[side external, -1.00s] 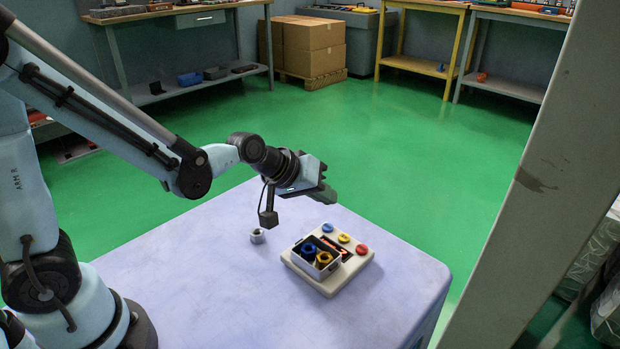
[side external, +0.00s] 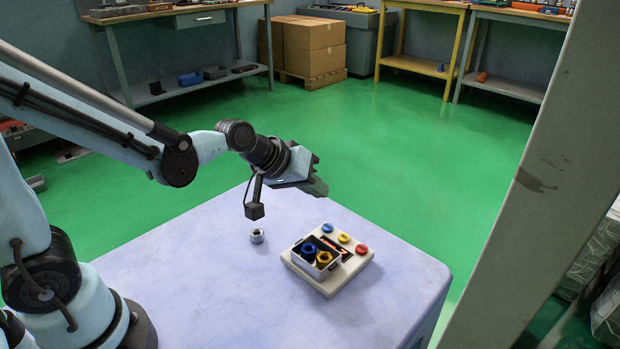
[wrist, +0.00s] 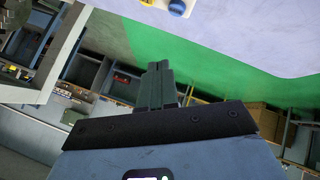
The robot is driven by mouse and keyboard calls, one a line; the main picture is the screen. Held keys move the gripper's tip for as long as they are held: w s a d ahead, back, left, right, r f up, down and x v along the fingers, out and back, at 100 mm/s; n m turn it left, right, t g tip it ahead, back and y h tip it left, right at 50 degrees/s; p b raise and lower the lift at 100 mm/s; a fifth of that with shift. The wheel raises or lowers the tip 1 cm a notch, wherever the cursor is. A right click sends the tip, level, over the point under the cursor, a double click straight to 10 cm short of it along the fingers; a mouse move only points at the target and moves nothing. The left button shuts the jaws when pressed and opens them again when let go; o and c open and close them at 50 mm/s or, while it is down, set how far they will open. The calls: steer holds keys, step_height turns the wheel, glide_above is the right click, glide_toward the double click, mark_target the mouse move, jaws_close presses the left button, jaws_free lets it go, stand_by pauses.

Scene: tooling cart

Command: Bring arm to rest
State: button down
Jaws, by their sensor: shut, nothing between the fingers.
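My gripper (side external: 318,176) is in the air above the far edge of the table (side external: 190,290), pointing to the right, with nothing held. In the wrist view my gripper (wrist: 160,70) shows its two fingers together, aimed out over the green floor and shelves. The table's pale top fills the upper right of that view. My arm reaches in from the left and does not touch the table with the gripper.
A cream board (side external: 330,288) on the table carries a small box (side external: 298,262) with blue and yellow rings, plus blue, yellow and red round pieces. A grey metal nut (side external: 257,236) stands left of it. A grey post (side external: 545,160) rises at right.

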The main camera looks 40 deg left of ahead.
steer(key=s+a+r+m+y, duration=0.1)
steer(key=s+a+m, duration=0.1)
steer(key=s, duration=0.4)
steer(key=s+a+r+m+g+y, duration=0.1)
steer(key=s+a+r+m, duration=0.1)
steer(key=s, duration=0.4)
steer(key=shift+s+a+m, duration=0.2)
steer(key=shift+a+m, duration=0.1)
steer(key=shift+a, duration=0.35)
